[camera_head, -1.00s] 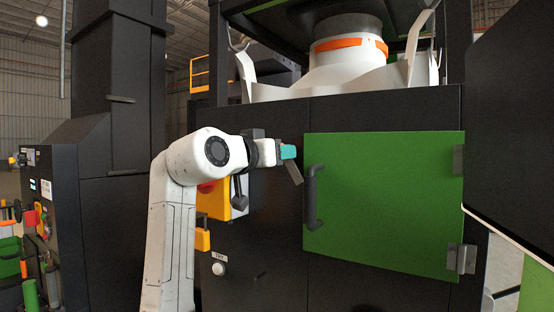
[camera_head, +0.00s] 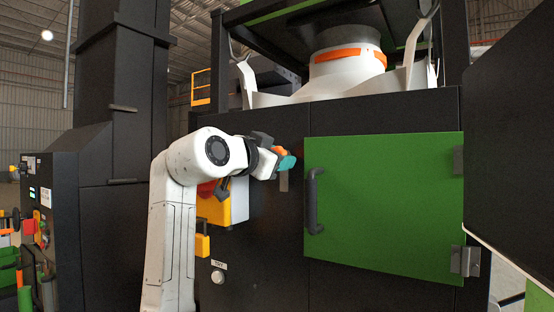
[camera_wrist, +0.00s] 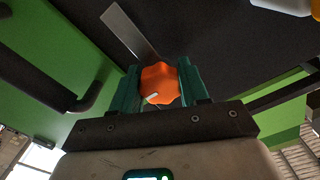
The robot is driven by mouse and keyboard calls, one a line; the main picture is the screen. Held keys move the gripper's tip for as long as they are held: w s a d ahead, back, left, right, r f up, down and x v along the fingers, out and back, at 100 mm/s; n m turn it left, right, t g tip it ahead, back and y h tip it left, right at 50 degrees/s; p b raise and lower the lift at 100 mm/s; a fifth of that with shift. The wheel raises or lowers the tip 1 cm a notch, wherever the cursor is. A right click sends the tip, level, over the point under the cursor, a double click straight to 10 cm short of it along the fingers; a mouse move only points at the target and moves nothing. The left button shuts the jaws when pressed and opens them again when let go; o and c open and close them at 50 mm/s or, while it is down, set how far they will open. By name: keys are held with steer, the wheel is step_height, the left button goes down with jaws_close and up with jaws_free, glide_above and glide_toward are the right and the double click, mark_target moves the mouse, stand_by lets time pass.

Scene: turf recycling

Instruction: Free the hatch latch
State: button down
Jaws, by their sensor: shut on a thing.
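The green hatch (camera_head: 390,200) is closed flush in the dark machine front, with a black handle (camera_head: 313,200) at its left edge. In the wrist view the handle (camera_wrist: 88,95) is at left. My gripper (camera_head: 287,160), with teal fingers, is left of the hatch's upper left corner. In the wrist view my gripper (camera_wrist: 158,85) is shut on the latch's orange knob (camera_wrist: 159,84). The grey metal latch bar (camera_wrist: 128,32) runs out from the knob. In the head view the bar (camera_head: 284,182) hangs nearly straight down, apart from the hatch edge.
Hinges (camera_head: 465,260) are on the hatch's right side. A yellow and white control box (camera_head: 238,200) is behind and below my wrist. A dark panel (camera_head: 515,130) juts in at the right. A white funnel (camera_head: 345,75) sits above.

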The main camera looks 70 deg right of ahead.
steer(key=shift+f, duration=0.2)
steer(key=c, duration=0.6)
jaws_free()
steer(key=shift+r, duration=0.15)
steer(key=shift+a, duration=0.1)
steer(key=b+v, duration=0.1)
steer(key=v, duration=0.9)
steer(key=shift+w+a, duration=0.2)
steer(key=shift+a, duration=0.1)
steer(key=shift+c, duration=0.2)
